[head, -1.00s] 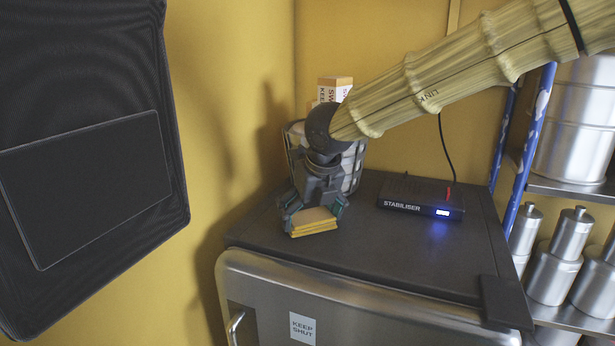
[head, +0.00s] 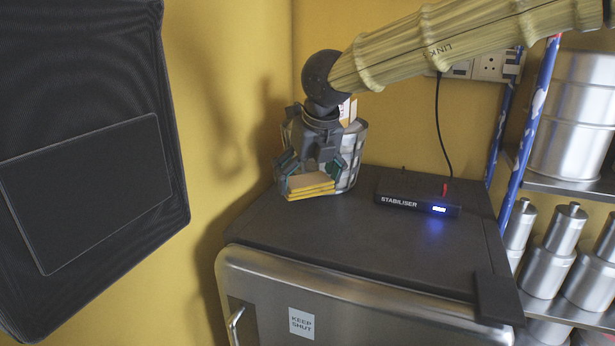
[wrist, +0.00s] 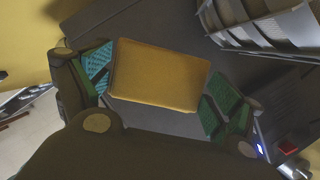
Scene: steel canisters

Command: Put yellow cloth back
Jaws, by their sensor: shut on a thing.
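The folded yellow cloth (head: 311,191) shows as a flat layered pad with yellow edges and a tan top. My gripper (head: 311,178) points down and is shut on it, with a finger at each side. In the wrist view the cloth (wrist: 158,78) lies between the teal-green finger pads. The gap under the cloth is hard to judge. My gripper hides much of the basket.
A black stabiliser box (head: 417,198) with a blue light and a cable sits right of the basket. A yellow wall is close on the left. Shelves with steel canisters (head: 551,253) stand at right. The fridge top's front is clear. A box (head: 347,110) shows partly behind my gripper.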

